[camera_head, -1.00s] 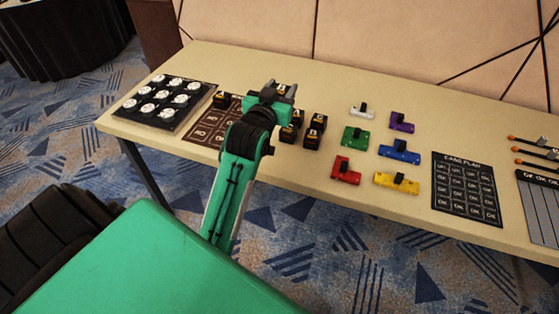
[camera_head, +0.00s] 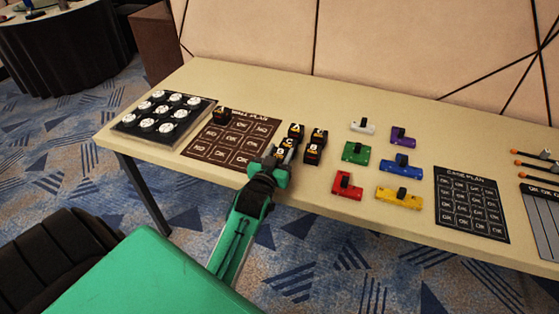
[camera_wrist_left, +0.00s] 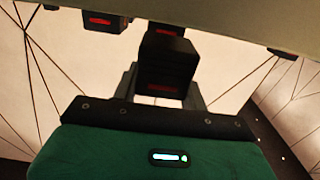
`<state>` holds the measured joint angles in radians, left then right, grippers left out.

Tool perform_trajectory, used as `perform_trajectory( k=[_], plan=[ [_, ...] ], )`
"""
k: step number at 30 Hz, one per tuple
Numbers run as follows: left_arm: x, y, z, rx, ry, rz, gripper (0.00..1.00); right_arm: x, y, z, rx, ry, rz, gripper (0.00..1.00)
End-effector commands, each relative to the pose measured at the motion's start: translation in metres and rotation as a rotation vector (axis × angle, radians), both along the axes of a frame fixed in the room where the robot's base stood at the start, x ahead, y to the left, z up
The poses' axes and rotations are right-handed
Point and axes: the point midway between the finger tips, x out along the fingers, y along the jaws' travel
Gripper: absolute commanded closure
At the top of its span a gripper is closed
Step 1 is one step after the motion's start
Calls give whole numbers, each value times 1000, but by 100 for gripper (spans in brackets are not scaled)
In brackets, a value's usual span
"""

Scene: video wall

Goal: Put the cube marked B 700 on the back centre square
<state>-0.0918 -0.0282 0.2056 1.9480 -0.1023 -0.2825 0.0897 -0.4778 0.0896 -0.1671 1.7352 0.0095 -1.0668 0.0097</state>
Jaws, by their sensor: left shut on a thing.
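Several dark cubes with orange-and-white markings stand in a cluster right of the brown wall plan mat (camera_head: 207,146). The back centre square (camera_head: 243,122) of the mat is bare. My left gripper (camera_head: 278,154) is at the front-left of the cluster, shut on a dark cube (camera_head: 281,152). In the left wrist view this held cube (camera_wrist_left: 166,62) sits between the fingers and shows a red mark. Its lettering is too small to read surely, so I cannot confirm B 700. My right gripper does not show.
One cube (camera_head: 222,116) stands on the mat's back left square. Other cubes (camera_head: 295,131) (camera_head: 313,153) stand close to the held one. A black tray with white discs (camera_head: 165,113) lies left, coloured blocks (camera_head: 354,152) and a dark plan card (camera_head: 470,203) right.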

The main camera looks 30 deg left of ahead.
Motion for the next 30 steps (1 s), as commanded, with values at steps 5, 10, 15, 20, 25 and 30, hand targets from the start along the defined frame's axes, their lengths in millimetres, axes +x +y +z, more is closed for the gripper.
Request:
perform_trajectory(
  k=[5,10,15,20,25,30],
  plan=[
    [0,0,-24,-1,1,1,80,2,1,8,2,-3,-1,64],
    [0,0,-25,0,0,0,80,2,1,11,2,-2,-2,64],
    [0,0,-26,0,0,0,80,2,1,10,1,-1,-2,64],
    [0,0,-27,0,0,0,37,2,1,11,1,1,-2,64],
    [0,0,-27,0,0,0,35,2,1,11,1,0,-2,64],
    [0,0,-25,0,0,0,35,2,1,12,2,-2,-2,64]
  ],
)
